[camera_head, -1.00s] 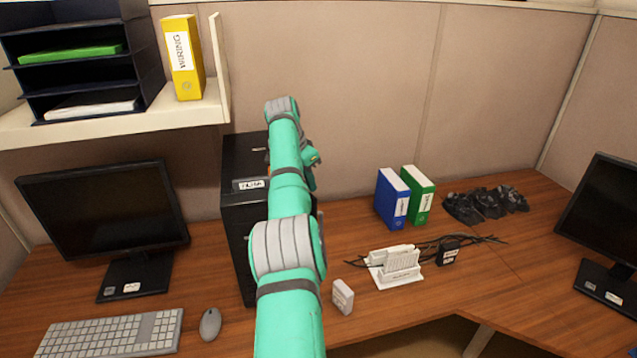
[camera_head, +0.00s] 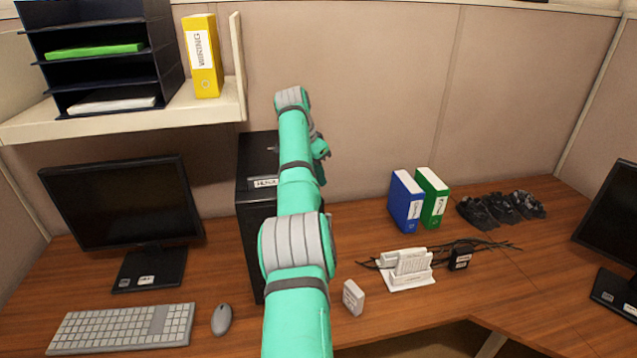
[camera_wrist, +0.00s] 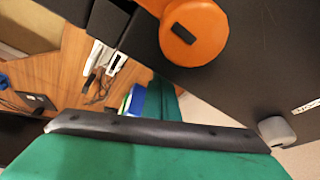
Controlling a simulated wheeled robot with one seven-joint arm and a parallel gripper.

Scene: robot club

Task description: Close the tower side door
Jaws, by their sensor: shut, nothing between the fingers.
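The black tower (camera_head: 258,160) stands upright on the desk, left of centre in the head view, with a white label (camera_head: 265,183) on it. My arm crosses in front of it and hides its right side, so the side door and its angle cannot be made out there. The end of my arm, with my gripper (camera_head: 320,148), is at the tower's upper right; the shut fingertips are not clear. In the wrist view a large dark panel (camera_wrist: 260,65) fills the right, probably the tower or its door. An orange rounded part (camera_wrist: 193,30) with a dark slot lies against it; I cannot tell what it is.
Right of the tower are a small white box (camera_head: 353,297), a white router (camera_head: 408,268) with cables, blue (camera_head: 405,200) and green (camera_head: 432,197) binders. A monitor (camera_head: 120,205), keyboard (camera_head: 120,327) and mouse (camera_head: 222,319) are at left. A shelf (camera_head: 130,122) hangs above.

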